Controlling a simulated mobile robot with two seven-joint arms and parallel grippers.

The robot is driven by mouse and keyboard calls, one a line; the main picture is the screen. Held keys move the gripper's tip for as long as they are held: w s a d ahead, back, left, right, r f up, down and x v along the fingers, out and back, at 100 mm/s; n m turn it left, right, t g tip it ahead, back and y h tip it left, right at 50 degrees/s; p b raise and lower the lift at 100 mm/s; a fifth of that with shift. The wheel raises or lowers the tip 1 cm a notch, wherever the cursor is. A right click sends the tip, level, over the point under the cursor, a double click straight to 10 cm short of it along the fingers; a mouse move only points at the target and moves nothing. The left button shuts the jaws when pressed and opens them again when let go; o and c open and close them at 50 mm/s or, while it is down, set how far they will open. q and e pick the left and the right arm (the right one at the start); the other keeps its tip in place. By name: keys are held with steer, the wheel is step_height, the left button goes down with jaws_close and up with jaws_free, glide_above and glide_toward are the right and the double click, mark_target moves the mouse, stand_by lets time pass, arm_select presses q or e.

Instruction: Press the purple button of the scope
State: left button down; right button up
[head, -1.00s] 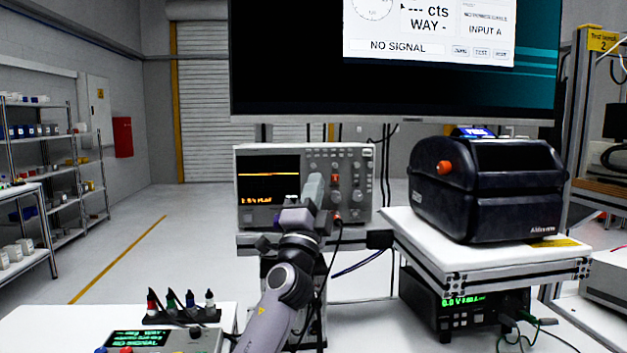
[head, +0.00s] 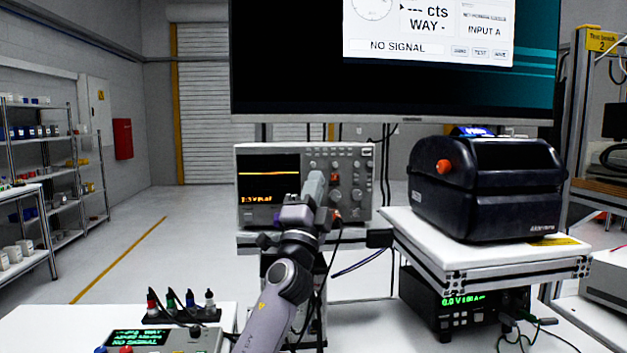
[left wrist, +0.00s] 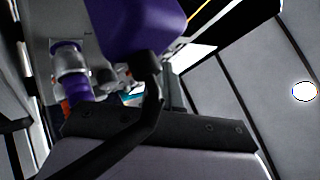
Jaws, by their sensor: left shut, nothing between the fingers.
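The scope (head: 245,195) is a grey box with a dark screen and a panel of knobs and buttons, on a stand at mid picture in the head view. My left gripper (head: 317,178) is shut and empty. It points away from me, in front of the right half of the scope's face and covers part of the controls. I cannot make out the purple button in the head view. The left wrist view has purple and silver parts close up (left wrist: 70,60); I cannot tell whether the button is among them, or whether anything is touched. My right gripper is not in view.
A black printer (head: 485,190) with an orange knob stands on a white raised platform (head: 455,245) to the right. A large monitor (head: 290,80) hangs above. Cables hang right of the scope.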

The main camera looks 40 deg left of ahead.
arm_select(q)
steer(key=shift+w+a+r, duration=0.1)
steer(key=shift+a+r, duration=0.1)
steer(key=shift+a, duration=0.3)
stand_by(0.4)
steer(key=shift+f, duration=0.1)
steer(key=shift+w+d+f+b, duration=0.1)
steer(key=shift+d+f+b, duration=0.1)
steer(key=shift+f+b, duration=0.25)
steer(key=shift+d+f+b, duration=0.3)
steer(key=shift+f, duration=0.1)
steer(key=shift+w+d+f, duration=0.1)
steer(key=shift+w, duration=0.15)
steer(key=shift+s+d, duration=0.15)
steer(key=shift+s, duration=0.1)
steer(key=s+d+p, duration=0.1)
steer(key=d, duration=0.1)
steer(key=s+d, duration=0.2)
steer(key=shift+s+d+p, duration=0.2)
steer(key=shift+s+p, duration=0.1)
steer(key=shift+p, duration=0.1)
